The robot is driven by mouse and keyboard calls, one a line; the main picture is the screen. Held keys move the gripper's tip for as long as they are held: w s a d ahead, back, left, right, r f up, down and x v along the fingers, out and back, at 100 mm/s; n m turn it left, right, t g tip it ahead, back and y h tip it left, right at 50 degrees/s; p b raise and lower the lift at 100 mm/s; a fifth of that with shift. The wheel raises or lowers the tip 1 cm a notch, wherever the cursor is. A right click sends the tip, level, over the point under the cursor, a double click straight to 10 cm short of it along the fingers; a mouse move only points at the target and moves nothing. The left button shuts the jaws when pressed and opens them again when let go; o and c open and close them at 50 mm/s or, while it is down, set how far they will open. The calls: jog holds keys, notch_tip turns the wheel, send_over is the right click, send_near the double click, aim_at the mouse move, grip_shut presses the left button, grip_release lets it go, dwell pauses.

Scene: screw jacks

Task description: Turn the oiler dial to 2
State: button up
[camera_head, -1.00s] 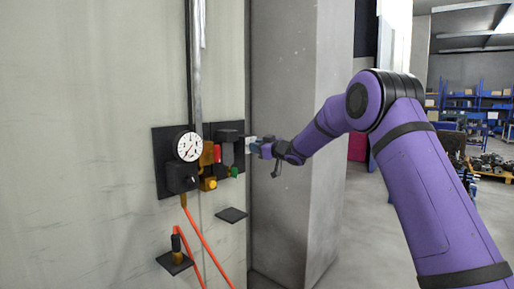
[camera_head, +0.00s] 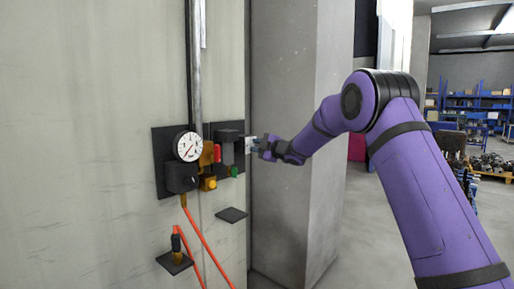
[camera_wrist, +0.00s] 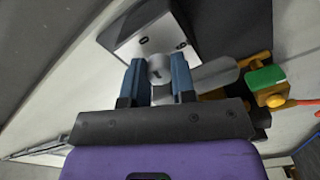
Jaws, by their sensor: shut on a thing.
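The oiler dial (camera_wrist: 160,70) is a small round grey knob with a dark mark on its face, in the wrist view. My gripper (camera_wrist: 157,64) has its two blue fingers shut on it, one on each side. In the head view my gripper (camera_head: 257,147) reaches the right side of the oiler (camera_head: 228,136), a unit with a dark top block. The dial is hidden there. The oiler's pale grey bowl (camera_wrist: 212,75) shows behind the right finger.
A white round gauge (camera_head: 188,146) and a red part (camera_head: 217,153) sit left of the oiler on a dark wall panel. A grey pillar (camera_head: 300,205) stands close to the right, beneath my arm. Orange hoses (camera_head: 207,243) hang below. A green-capped fitting (camera_wrist: 264,78) shows in the wrist view.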

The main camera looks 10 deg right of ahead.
jog(key=shift+n, duration=0.8)
jog(key=shift+f, duration=0.1)
jog(key=o, duration=0.9)
jog(key=shift+s, duration=0.1)
jog(key=v, duration=1)
jog(key=shift+s+d, duration=0.2)
jog(key=shift+s, duration=0.1)
